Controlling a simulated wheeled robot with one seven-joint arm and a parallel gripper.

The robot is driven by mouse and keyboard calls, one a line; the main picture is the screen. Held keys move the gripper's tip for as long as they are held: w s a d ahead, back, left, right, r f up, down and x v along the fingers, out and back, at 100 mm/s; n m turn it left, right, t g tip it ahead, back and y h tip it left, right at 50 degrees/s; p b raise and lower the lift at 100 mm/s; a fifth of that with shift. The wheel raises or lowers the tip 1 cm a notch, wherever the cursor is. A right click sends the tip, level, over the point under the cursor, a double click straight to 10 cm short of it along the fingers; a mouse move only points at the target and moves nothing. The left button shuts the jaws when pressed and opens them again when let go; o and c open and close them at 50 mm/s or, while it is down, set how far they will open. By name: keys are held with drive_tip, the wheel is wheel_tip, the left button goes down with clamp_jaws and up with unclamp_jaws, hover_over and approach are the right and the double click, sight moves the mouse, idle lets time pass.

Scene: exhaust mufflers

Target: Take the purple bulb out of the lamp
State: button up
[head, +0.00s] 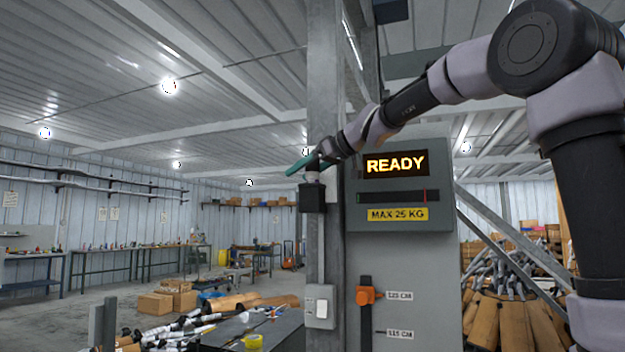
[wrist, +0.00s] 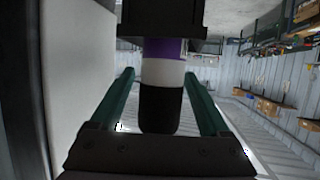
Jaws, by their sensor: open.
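The lamp's black socket box (head: 312,198) is mounted on the grey steel post; it also shows at the top of the wrist view (wrist: 150,18). The bulb stands out of it, with a purple band (wrist: 163,49) nearest the socket, then a white band and a black end. In the head view only a small part of the bulb (head: 312,177) shows below my fingers. My gripper (head: 300,166) is open, with its green fingers on either side of the bulb. In the wrist view, gaps show between the bulb and both fingers (wrist: 160,74).
A grey control cabinet (head: 402,260) with a lit READY sign (head: 395,164) stands close to the right of the lamp. A switch box (head: 320,306) sits lower on the post (head: 324,100). Open space lies left of the post, with benches and boxes (head: 170,297) farther back.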

clamp_jaws()
